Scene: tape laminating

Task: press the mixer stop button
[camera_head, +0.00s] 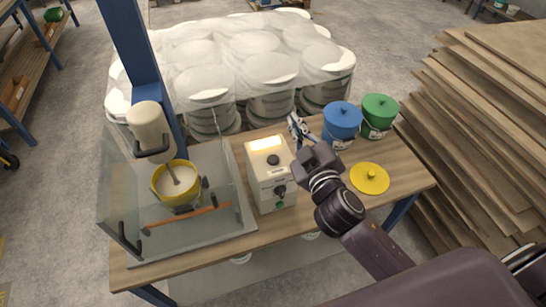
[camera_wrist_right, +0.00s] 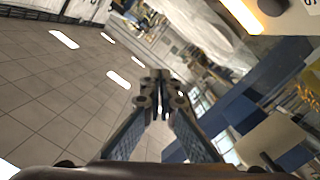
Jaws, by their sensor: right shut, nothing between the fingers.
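The control box (camera_head: 258,180) is a pale box standing on the wooden table, right of the mixer. It has a glowing lamp (camera_head: 266,144) on top, a dark round button (camera_head: 273,160), a black knob (camera_head: 280,190) and a green button (camera_head: 279,205) on its front. I cannot tell which control is the stop button. The cream mixer head (camera_head: 150,128) hangs over a yellow bowl (camera_head: 160,186) inside a clear guard. My right gripper (camera_head: 294,122) is shut and empty, beyond and right of the box, apart from it. In the right wrist view the fingertips (camera_wrist_right: 160,78) meet. My left gripper is out of view.
A blue bucket (camera_head: 342,121), a green bucket (camera_head: 379,112) and a yellow lid (camera_head: 370,179) are on the right of the table (camera_head: 404,176). Wrapped white buckets (camera_head: 250,68) stand behind it. Stacked boards (camera_head: 480,110) are at the right.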

